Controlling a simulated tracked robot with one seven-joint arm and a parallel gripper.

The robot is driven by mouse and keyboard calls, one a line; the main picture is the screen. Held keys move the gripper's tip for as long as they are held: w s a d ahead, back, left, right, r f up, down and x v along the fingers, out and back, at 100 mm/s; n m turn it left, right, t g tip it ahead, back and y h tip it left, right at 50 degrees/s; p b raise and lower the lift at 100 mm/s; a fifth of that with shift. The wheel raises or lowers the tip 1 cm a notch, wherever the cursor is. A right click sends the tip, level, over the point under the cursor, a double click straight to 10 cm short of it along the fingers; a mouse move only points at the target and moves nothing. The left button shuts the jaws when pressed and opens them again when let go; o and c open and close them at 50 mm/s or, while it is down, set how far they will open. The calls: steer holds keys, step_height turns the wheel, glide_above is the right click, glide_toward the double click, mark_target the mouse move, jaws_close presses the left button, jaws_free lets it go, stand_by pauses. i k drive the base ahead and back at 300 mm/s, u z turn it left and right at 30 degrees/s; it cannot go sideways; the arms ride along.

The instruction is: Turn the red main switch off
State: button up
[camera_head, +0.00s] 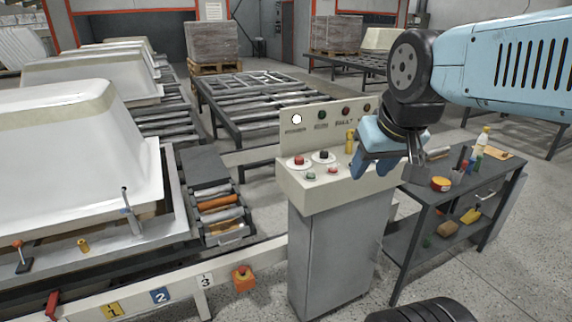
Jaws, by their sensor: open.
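A beige control console (335,192) on a grey cabinet stands in the middle of the view. On its sloping top, at the left, a red knob (299,160) sits on a round white plate. It looks like the main switch, but its turned position is too small to read. A black knob (323,155) on a similar plate is to its right. A smaller green button (311,176) and a red button (333,170) sit nearer the front. My gripper (388,160) is open and empty at the console's right end, right of the knobs. It hides that end of the top.
The console's upright back panel has a lit white lamp (296,118) and several darker lamps. A yellow part (350,136) stands beside my gripper. A dark workbench (462,190) with tools is at right. Bathtub shells (80,140) and rollers are at left.

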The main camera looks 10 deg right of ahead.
mark_target(299, 160)
steer(key=k, duration=1.3)
steer(key=u, duration=0.3)
steer(key=i, duration=1.65)
steer(key=z, duration=0.4)
